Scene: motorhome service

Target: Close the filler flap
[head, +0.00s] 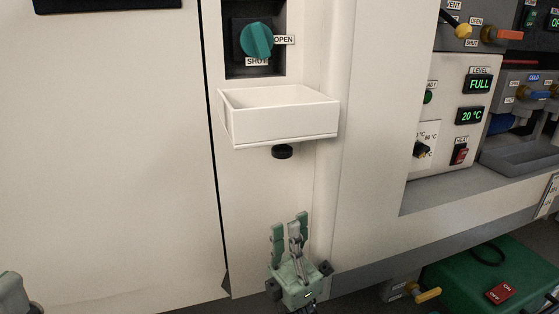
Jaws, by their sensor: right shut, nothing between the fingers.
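A white, open-topped, box-shaped piece (282,125) juts from the pale vehicle wall, with a black knob (282,152) under it. It looks like the filler flap standing open, but I cannot be sure. My right gripper (290,224) is below it, pointing up, apart from both the box and the knob. Its fingers are shut and empty. A small grey-green part of my left arm (12,294) shows at the lower left corner; its fingers cannot be made out.
A teal rotary valve (257,40) marked OPEN and SHUT sits in a dark recess above the box. A control panel (455,115) with displays and switches is at the right. A green unit (480,275) and a yellow-handled tap (428,295) are at the lower right.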

